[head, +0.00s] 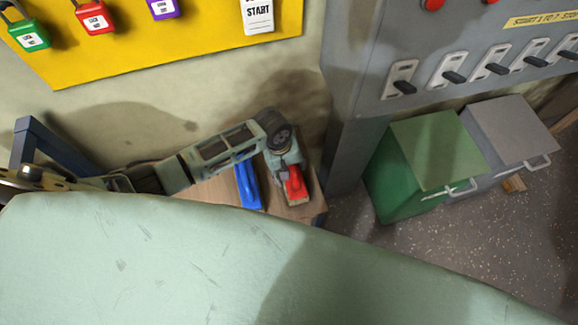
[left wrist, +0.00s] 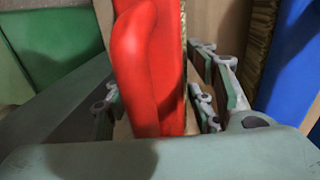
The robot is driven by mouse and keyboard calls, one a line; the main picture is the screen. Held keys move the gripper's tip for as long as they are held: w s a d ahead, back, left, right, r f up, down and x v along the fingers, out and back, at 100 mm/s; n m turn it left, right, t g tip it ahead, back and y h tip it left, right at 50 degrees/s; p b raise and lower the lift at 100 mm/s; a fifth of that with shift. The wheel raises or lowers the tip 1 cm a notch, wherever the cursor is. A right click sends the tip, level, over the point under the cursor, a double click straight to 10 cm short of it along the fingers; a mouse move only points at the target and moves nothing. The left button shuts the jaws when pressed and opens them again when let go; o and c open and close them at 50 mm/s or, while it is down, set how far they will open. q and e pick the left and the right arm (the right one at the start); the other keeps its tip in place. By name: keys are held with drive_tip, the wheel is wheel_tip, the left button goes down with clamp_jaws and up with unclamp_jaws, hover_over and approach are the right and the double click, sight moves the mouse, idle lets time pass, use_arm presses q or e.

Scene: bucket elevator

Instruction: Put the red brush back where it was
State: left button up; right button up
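The red brush (head: 296,188) is at the right end of a small wooden table in the head view, beside a blue brush (head: 247,186). My left gripper (head: 291,168) is over the red brush, pointing down at it. In the left wrist view the red brush (left wrist: 148,70) stands large between the two fingers (left wrist: 155,108), one on each side of its handle. Whether the fingers press on the handle or only surround it cannot be told. The blue brush (left wrist: 296,60) is at the right edge there. My right gripper is not in view.
The wooden table (head: 212,191) stands against the wall. A grey cabinet (head: 350,125) with switches is to its right. A green bin (head: 420,165) and a grey bin (head: 508,135) stand further right. A yellow board (head: 190,45) with padlocks hangs above.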

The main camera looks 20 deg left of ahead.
use_arm(q)
drive_tip(key=o, duration=0.4)
drive_tip(key=shift+r, duration=0.25)
wheel_tip(320, 180, up, 12)
drive_tip(key=s+a+p, duration=0.1)
drive_tip(key=shift+a+f, duration=0.2)
drive_tip(key=shift+a, duration=0.1)
drive_tip(key=shift+s+d, duration=0.1)
idle(0.3)
